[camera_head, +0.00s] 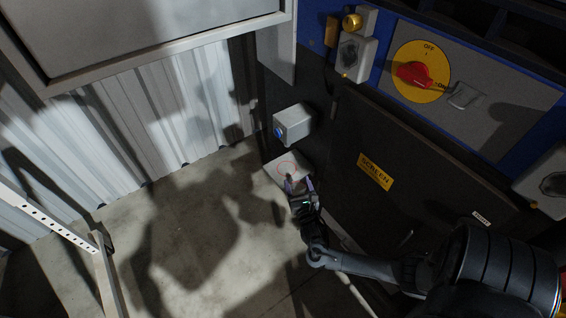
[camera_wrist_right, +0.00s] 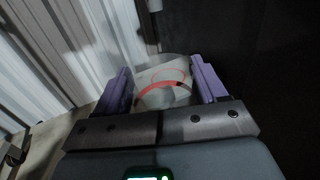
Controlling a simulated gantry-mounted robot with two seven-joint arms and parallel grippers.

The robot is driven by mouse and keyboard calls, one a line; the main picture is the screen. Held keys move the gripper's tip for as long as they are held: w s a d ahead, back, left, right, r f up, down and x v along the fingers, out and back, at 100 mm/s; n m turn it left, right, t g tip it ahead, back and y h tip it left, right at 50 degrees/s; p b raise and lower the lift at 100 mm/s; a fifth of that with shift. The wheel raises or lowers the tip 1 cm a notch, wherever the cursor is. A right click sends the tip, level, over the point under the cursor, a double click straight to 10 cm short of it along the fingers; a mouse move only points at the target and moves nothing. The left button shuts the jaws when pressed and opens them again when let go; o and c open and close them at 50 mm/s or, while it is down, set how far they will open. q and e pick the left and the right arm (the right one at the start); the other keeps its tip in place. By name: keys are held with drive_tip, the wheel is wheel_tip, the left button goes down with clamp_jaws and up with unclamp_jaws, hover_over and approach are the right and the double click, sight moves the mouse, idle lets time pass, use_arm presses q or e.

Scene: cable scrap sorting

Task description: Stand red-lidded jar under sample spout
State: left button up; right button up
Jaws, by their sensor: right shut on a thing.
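My right gripper (camera_head: 299,186) is low in front of the dark machine, at the pale plate (camera_head: 272,170) with a thin red ring on it. In the right wrist view the purple fingers of the gripper (camera_wrist_right: 163,86) stand either side of a clear, round jar (camera_wrist_right: 152,101) with a red band, and they are shut on it. The plate shows through and behind the jar, so I cannot tell whether the jar touches it. A grey box (camera_head: 293,122) with a blue round part is on the machine above the plate; it may be the sample spout. My left gripper is out of view.
The black machine panel with a yellow SCREEN label (camera_head: 375,171) is close on the right. A red rotary switch (camera_head: 416,75) is higher up. Corrugated wall (camera_head: 190,105) stands behind, and the concrete floor (camera_head: 190,220) to the left is clear. A perforated rail (camera_head: 48,220) is at far left.

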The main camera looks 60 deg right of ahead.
drive_tip(key=f+b+x, duration=0.1)
drive_tip(key=b+x, duration=0.3)
drive_tip(key=x, duration=0.1)
drive_tip(key=f+b+x, duration=0.1)
drive_tip(key=b+x, duration=0.3)
drive_tip(key=x, duration=0.2)
drive_tip(key=f+b+x, duration=0.1)
drive_tip(key=b+x, duration=0.3)
drive_tip(key=x, duration=0.1)
drive_tip(key=shift+w+d+f, duration=0.15)
drive_tip(key=shift+d+f, duration=0.1)
drive_tip(key=shift+f, duration=0.05)
drive_tip(key=shift+r, duration=0.1)
drive_tip(key=o, duration=1)
drive_tip(key=shift+o, duration=0.3)
